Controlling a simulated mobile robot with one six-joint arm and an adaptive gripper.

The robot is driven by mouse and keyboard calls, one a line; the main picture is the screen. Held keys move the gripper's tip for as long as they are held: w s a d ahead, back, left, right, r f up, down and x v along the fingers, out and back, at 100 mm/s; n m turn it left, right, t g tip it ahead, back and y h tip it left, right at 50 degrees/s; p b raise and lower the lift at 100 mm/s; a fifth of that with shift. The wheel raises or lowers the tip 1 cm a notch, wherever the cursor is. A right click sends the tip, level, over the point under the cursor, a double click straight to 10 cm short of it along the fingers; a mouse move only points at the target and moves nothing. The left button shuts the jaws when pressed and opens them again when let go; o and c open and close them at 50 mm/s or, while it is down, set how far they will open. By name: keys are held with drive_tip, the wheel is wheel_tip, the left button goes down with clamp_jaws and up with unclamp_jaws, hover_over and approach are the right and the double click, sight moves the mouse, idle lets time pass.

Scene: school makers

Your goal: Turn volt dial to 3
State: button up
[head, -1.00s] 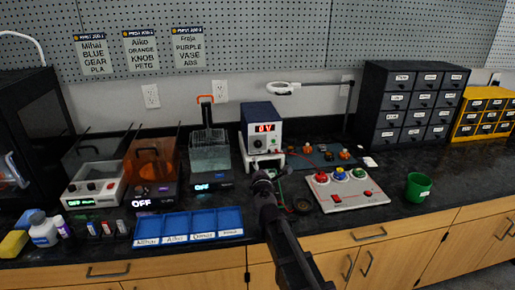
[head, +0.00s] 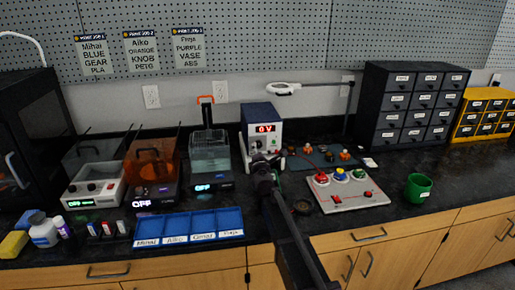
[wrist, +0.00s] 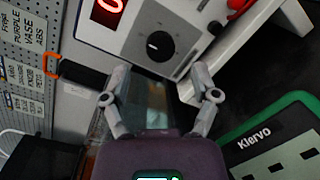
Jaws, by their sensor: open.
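The power supply (head: 262,115) is a blue-and-white box on the bench with a red display reading 0V. Its black volt dial (wrist: 160,46) shows in the wrist view, with a light pointer mark on its left part. My gripper (wrist: 161,72) is open and empty, its two grey fingers spread below the dial in that view and apart from it.
A button panel (head: 345,198) and a green cup (head: 418,187) stand to the right. A blue sorting tray (head: 190,225) lies at front left. A liquid bath (head: 209,155) stands left of the supply. A green-edged Klervo panel (wrist: 272,140) shows in the wrist view.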

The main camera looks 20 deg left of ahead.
sight(258, 145)
drive_tip(key=shift+x, duration=1.65)
clamp_jaws()
